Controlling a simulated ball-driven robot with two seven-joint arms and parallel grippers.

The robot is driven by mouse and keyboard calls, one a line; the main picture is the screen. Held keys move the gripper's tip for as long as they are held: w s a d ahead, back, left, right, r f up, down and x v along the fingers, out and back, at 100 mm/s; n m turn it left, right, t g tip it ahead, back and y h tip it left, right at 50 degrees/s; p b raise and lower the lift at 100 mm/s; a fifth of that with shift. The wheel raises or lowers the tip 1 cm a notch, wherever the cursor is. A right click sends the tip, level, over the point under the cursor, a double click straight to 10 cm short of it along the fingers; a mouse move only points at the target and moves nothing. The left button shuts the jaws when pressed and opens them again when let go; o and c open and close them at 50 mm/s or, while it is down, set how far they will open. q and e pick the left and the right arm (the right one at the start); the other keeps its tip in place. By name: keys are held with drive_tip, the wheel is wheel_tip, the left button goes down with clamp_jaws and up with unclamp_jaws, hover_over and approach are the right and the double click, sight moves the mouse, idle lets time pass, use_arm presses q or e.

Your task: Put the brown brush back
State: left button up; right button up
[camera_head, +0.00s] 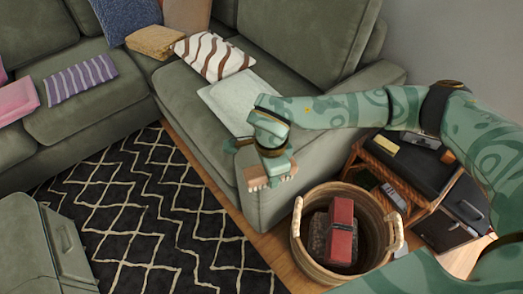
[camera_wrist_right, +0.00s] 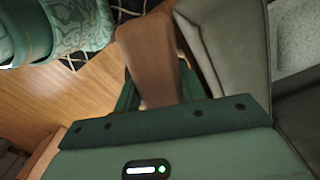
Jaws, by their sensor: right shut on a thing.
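My right gripper (camera_head: 272,168) is in the head view, at the front of the sofa's right end, above the floor. It is shut on the brown brush (camera_head: 257,184), whose light brown end sticks out to the left below the fingers. In the right wrist view the brush (camera_wrist_right: 148,62) shows as a smooth brown piece running up from between the fingers, which are mostly hidden. My left gripper is not in view.
A wicker basket (camera_head: 300,246) with a red item (camera_head: 341,226) inside stands below right of the gripper. A dark-topped side table (camera_head: 428,174) holds a yellow block (camera_head: 381,146). The green sofa (camera_head: 185,88) bears cushions. The patterned rug (camera_head: 165,225) is clear.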

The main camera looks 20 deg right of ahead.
drive_tip(key=w+a+m+b, duration=0.3)
drive_tip(key=w+a+m, duration=0.4)
drive_tip(key=m, duration=0.7)
drive_tip(key=w+d+f+b, duration=0.2)
drive_tip(key=w+d+f, duration=0.1)
drive_tip(key=w+d+f+b, duration=0.2)
drive_tip(key=w+d+b, duration=0.1)
drive_tip(key=w+d+f+b, duration=0.2)
drive_tip(key=w+d+f, duration=0.1)
drive_tip(key=w, duration=0.1)
drive_tip(key=shift+d+f, duration=0.15)
drive_tip(key=shift+f, duration=0.2)
drive_tip(key=shift+w+d+f+b, duration=0.15)
drive_tip(key=shift+w+b, duration=0.05)
drive_tip(key=shift+b, duration=0.1)
drive_tip(key=f+b, duration=0.1)
drive_tip(key=f, duration=0.2)
drive_tip(key=shift+w+d+f+b, duration=0.15)
drive_tip(key=shift+d+f+b, duration=0.05)
drive_tip(key=shift+f+b, duration=0.2)
drive_tip(key=shift+r, duration=0.1)
drive_tip(key=shift+c, duration=0.5)
drive_tip(key=shift+o, duration=0.2)
drive_tip(key=shift+r, duration=0.15)
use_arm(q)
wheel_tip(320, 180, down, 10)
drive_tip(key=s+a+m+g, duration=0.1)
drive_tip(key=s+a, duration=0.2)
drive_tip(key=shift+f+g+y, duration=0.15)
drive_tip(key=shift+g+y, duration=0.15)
